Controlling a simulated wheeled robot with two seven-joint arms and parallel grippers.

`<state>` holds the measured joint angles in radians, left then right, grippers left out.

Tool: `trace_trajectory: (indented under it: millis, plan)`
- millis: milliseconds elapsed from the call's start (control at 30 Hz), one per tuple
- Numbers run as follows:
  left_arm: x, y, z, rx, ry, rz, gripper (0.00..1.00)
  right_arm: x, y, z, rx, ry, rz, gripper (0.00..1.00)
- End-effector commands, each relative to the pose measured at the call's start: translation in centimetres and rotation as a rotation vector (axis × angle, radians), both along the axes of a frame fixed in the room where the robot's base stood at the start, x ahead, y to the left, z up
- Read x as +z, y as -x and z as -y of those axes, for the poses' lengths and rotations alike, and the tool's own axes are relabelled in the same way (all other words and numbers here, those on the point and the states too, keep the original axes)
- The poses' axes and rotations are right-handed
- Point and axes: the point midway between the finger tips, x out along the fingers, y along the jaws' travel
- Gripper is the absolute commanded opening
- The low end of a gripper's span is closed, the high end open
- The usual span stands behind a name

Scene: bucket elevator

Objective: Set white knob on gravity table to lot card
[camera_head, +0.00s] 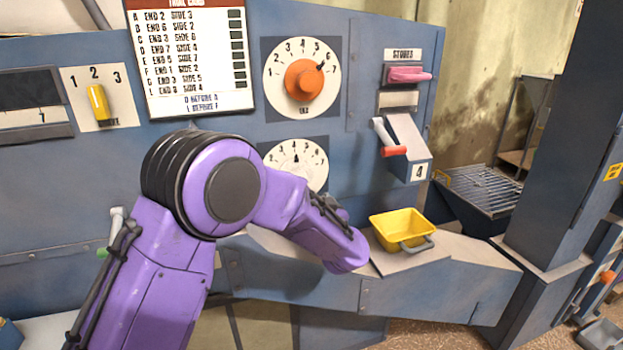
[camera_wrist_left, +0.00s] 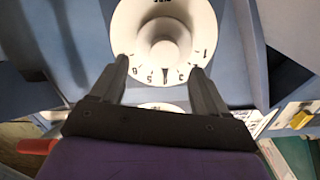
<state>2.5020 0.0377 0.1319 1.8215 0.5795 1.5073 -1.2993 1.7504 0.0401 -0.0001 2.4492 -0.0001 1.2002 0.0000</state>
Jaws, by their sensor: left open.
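The white knob (camera_wrist_left: 165,48) sits in the middle of a round white dial (camera_wrist_left: 124,28) in the left wrist view, where the numbers appear upside down. A dark mark shows at the dial's lower edge there. In the head view this dial (camera_head: 314,168) is half hidden by my purple left arm, with a small dark pointer directed up. My left gripper (camera_wrist_left: 160,70) is open and empty, its fingertips on either side of the dial's lower part in the wrist picture, short of the knob. The head view hides it. A card (camera_head: 190,55) with END and SIDE rows hangs upper left; I cannot confirm it as the lot card.
Above the white-knob dial is an orange knob (camera_head: 304,78) pointing near 6. A yellow lever (camera_head: 97,102) is at left. A red-ended lever (camera_head: 393,150) and pink handle (camera_head: 408,75) are at right. A yellow bin (camera_head: 402,229) stands on the ledge beside my arm.

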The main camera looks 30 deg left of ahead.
Motion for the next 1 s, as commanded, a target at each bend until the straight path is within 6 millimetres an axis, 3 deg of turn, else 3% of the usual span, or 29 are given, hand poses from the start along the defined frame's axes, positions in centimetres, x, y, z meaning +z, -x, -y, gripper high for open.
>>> trace_trajectory:
  millis: [400,767,800,967,1000]
  plan:
    - [0.1,-6.0,-5.6,-0.011,0.001,0.0,0.75,2.9,0.0,0.0,0.0,0.0,-0.002,0.43]
    - [-0.1,-6.6,-6.9,-0.008,-0.001,0.001,0.75,3.0,0.0,0.0,0.0,0.0,-0.001,0.43]
    - [-0.1,-6.6,-6.9,-0.008,-0.001,0.001,0.72,3.0,0.0,0.0,0.0,0.0,-0.001,0.43]
    - [-0.1,-6.6,-6.9,-0.008,-0.001,0.0,0.2,3.0,0.0,0.0,0.0,0.0,-0.001,0.43]
    - [-0.1,-6.6,-6.9,-0.008,-0.001,-0.001,0.19,3.0,0.0,0.0,0.0,0.0,-0.001,0.43]
